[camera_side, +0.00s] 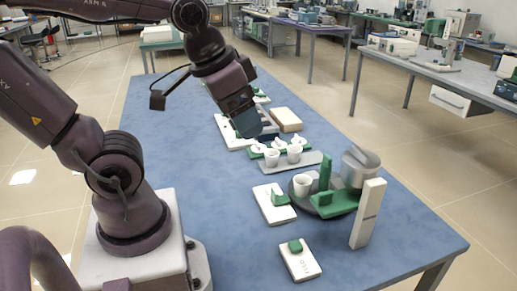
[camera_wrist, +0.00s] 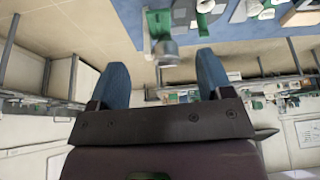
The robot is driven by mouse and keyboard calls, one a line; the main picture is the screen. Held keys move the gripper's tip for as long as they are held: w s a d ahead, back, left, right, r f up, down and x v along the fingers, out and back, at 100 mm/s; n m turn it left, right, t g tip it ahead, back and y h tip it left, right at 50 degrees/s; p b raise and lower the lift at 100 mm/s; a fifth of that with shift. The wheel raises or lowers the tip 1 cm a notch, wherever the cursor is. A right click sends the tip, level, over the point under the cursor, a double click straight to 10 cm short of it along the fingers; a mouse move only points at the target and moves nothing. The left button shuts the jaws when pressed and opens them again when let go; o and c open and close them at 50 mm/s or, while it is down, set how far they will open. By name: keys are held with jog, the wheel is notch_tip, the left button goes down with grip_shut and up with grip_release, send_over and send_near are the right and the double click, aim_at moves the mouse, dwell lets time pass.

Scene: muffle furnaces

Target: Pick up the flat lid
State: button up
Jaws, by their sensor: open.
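Two white flat slabs with green blocks on top lie at the near end of the blue table: one at the front (camera_side: 301,264) and one left of the dark round plate (camera_side: 269,208). I cannot tell which piece is the flat lid. Small white cups with pieces on top (camera_side: 271,157) stand in a row on a grey tray (camera_side: 296,166). My gripper (camera_side: 250,132) hangs over the table, close to the cups in the picture. In the wrist view my gripper (camera_wrist: 163,72) has its blue fingers wide apart with nothing held between them.
The dark round plate (camera_side: 334,210) carries a white cup (camera_side: 303,184) and green parts. A grey cylinder (camera_side: 358,166) and a tall white block (camera_side: 368,213) stand beside it. A beige block (camera_side: 286,119) lies behind the tray. The table's left side (camera_side: 220,190) is clear.

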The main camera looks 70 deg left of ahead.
jog(key=w+a+f+n+g, duration=0.1)
jog(key=w+a+f+g, duration=0.2)
jog(key=w+a, duration=0.35)
jog(key=m+g+y, duration=0.2)
jog(key=m+y, duration=0.2)
jog(key=m, duration=1.6)
send_near(257, 148)
jog(key=x, duration=0.6)
jog(key=w+a+x, duration=0.1)
jog(key=x, duration=0.2)
jog(key=shift+a+r, duration=0.15)
jog(key=shift+c, duration=0.5)
jog(key=c, duration=0.6)
